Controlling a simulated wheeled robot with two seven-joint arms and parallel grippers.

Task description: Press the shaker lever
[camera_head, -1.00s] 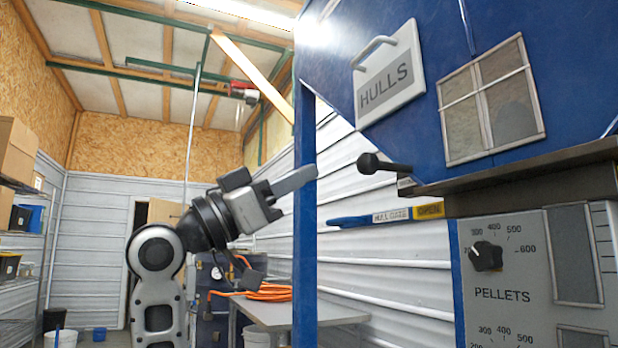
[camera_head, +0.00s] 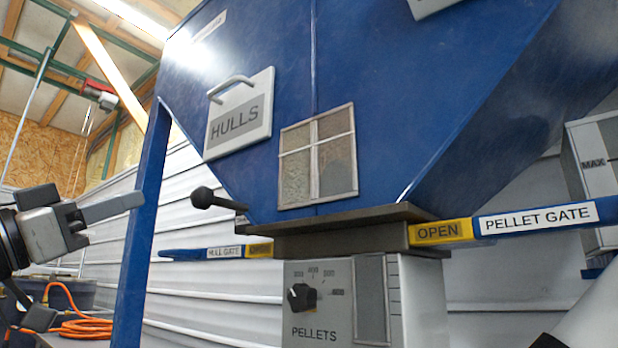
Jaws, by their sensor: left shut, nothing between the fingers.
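A short lever with a black ball knob (camera_head: 203,197) sticks out to the left from the lower front of the blue hopper (camera_head: 400,110); it carries no label that I can see, and I take it for the shaker lever. My left gripper (camera_head: 138,201) is at the left, shut and empty, its fingers pointing right towards the knob. In the picture a gap lies between the fingertips and the knob, with the blue post behind the tips. I cannot tell how far apart they are in depth. My right gripper is not in view.
The HULL GATE handle (camera_head: 215,252) juts left below the knob. The PELLET GATE handle (camera_head: 540,220) juts right. A blue post (camera_head: 141,230) stands behind my left fingertips. The PELLETS dial panel (camera_head: 318,300) sits below the hopper. An orange hose (camera_head: 85,328) lies at lower left.

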